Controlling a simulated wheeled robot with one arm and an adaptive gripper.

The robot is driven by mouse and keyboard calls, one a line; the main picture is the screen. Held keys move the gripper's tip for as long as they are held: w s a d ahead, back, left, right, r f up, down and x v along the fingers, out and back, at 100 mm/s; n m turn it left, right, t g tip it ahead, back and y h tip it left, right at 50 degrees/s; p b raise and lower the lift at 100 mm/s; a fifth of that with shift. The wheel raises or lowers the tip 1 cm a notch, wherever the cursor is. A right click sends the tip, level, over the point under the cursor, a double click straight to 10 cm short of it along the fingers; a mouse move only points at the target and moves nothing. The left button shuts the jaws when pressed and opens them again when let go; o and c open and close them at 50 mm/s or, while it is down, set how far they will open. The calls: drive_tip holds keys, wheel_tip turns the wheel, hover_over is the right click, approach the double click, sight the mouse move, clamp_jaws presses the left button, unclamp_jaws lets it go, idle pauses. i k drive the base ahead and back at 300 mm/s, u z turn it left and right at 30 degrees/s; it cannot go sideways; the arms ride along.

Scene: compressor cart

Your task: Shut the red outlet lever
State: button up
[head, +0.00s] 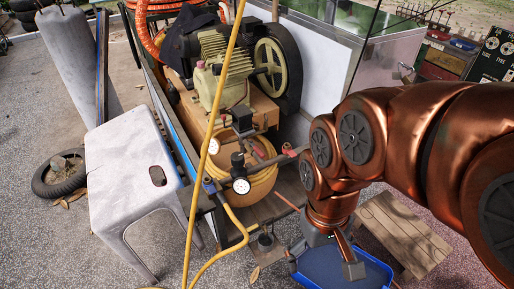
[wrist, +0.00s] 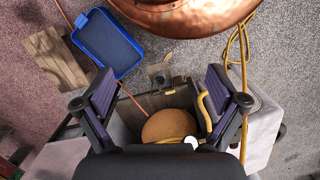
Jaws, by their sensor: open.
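A small red lever (head: 267,147) shows in the head view on the dark pipework just right of the pressure gauge (head: 240,186), below the compressor. It is small, and its exact angle is hard to tell. I cannot make it out in the wrist view. My gripper (head: 340,262) hangs to the right of and nearer than the pipework, over the blue tray's near side in the head view. It is apart from the lever. In the wrist view my gripper (wrist: 162,95) has its two purple-padded fingers wide apart with nothing between them touching.
A yellow hose (head: 219,95) crosses in front of the pipework, with a coil behind the gauge. A blue tray (head: 383,266) and a wooden board (head: 402,232) lie at the right. A white stool (head: 125,150) stands left. The compressor (head: 222,68) sits behind on the cart.

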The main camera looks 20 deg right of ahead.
sight(261, 153)
drive_tip(key=u, duration=0.45)
drive_tip(key=k, duration=0.5)
drive_tip(key=u, duration=0.75)
drive_tip(key=i, duration=1.1)
drive_tip(key=z, duration=0.65)
